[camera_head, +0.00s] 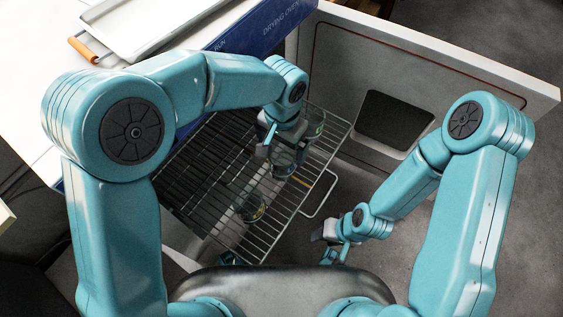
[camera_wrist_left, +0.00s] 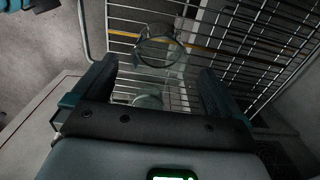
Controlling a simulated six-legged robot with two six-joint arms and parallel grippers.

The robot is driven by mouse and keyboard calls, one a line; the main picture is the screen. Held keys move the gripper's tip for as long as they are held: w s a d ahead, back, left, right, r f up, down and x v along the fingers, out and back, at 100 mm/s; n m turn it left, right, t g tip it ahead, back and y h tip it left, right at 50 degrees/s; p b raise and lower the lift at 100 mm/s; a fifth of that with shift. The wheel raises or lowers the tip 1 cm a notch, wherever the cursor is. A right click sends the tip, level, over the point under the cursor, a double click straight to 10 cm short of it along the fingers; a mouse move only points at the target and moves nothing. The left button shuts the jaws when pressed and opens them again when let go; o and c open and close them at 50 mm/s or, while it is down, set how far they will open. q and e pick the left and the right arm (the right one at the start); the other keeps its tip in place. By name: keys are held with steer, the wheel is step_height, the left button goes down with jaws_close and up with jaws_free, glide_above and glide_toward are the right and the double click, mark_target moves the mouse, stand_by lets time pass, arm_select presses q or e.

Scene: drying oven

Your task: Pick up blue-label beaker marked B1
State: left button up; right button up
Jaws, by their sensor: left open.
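My left gripper (camera_head: 284,149) is open above the wire rack (camera_head: 222,150) of the drying oven. In the left wrist view its two fingers (camera_wrist_left: 155,75) stand apart, with clear glass between and beyond them. A glass beaker (camera_head: 284,164) with a bluish band is just below this gripper, partly hidden by it. Another glass beaker (camera_head: 313,122) stands behind it at the rack's far right, and one with a yellowish band (camera_head: 249,208) is nearer the front. The B1 marking cannot be read. My right gripper (camera_head: 336,254) hangs low, right of the rack, apart from the beakers and apparently open.
The open oven door (camera_head: 400,60) with a dark window stands to the right. A metal tray (camera_head: 140,25) with an orange handle lies on the white top at the upper left. A wire handle (camera_head: 322,200) projects from the rack's right edge. Grey floor shows at the right.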

mark_target(282, 158)
arm_select(q)
step_height(282, 158, down, 6)
steer(key=shift+f+b, duration=0.15)
steer(key=shift+b, duration=0.8)
steer(key=c, duration=1.1)
